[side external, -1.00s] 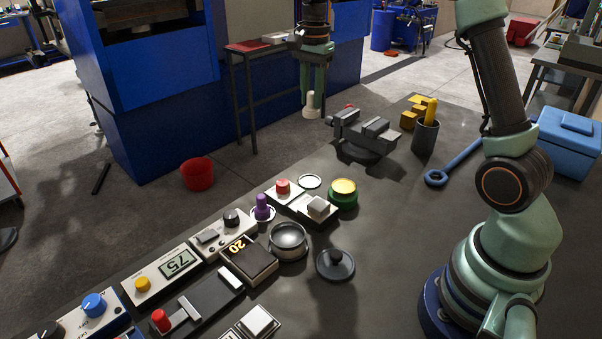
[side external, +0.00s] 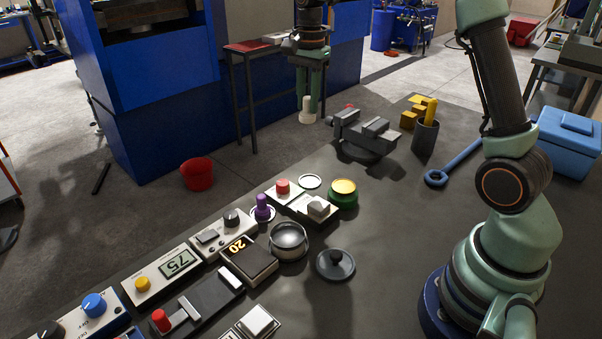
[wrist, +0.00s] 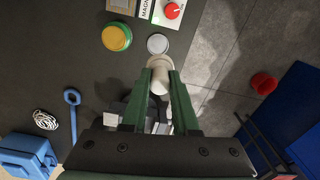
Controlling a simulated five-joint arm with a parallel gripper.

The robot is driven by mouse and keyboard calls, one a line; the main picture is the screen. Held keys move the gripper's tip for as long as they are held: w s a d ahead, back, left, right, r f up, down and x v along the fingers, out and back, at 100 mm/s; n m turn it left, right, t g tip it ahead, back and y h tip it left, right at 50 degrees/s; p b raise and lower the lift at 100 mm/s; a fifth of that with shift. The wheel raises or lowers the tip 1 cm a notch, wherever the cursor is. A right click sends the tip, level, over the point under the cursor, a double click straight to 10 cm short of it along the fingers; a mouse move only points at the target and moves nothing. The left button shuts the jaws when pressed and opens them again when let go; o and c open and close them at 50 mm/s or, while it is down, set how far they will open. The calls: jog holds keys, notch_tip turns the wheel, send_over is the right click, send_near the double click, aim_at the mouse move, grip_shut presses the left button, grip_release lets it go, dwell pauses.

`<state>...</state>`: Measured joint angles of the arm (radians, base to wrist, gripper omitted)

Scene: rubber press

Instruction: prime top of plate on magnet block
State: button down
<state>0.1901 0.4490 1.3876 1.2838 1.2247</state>
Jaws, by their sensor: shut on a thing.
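My gripper (side external: 308,98) is shut on a cream-white, round-ended piece (side external: 308,117) and holds it in the air, beyond the far edge of the bench in the side view. In the wrist view the white piece (wrist: 159,82) sits between the green fingers of my gripper (wrist: 160,76), its wide end pointing away from me. The magnet block (side external: 318,207) is a small grey block on a pale panel, apart from my gripper. In the wrist view a grey square (wrist: 122,4) beside partly cut-off "MAGN" lettering shows at the top edge. I cannot make out the plate's surface clearly.
A yellow-topped green button (side external: 343,190), a pale disc (side external: 310,181) and a red knob (side external: 283,186) surround the block. A grey vise (side external: 366,138) and a dark cup (side external: 425,138) stand near my gripper. A purple-handled piece (side external: 262,207) and a shiny bowl (side external: 289,240) are nearer.

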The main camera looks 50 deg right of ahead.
jog(key=s+a+f, duration=0.5)
jog(key=s+a, duration=0.1)
jog(key=a, duration=0.3)
jog(key=s+a+f, duration=0.5)
jog(key=a, duration=0.5)
jog(key=shift+s+d+f, duration=0.1)
jog(key=shift+d+f, duration=0.05)
jog(key=shift+f, duration=1.15)
jog(key=shift+d+f, duration=0.1)
jog(key=shift+f, duration=1.2)
jog(key=shift+f, duration=0.55)
notch_tip(320, 180, up, 7)
dwell(0.5)
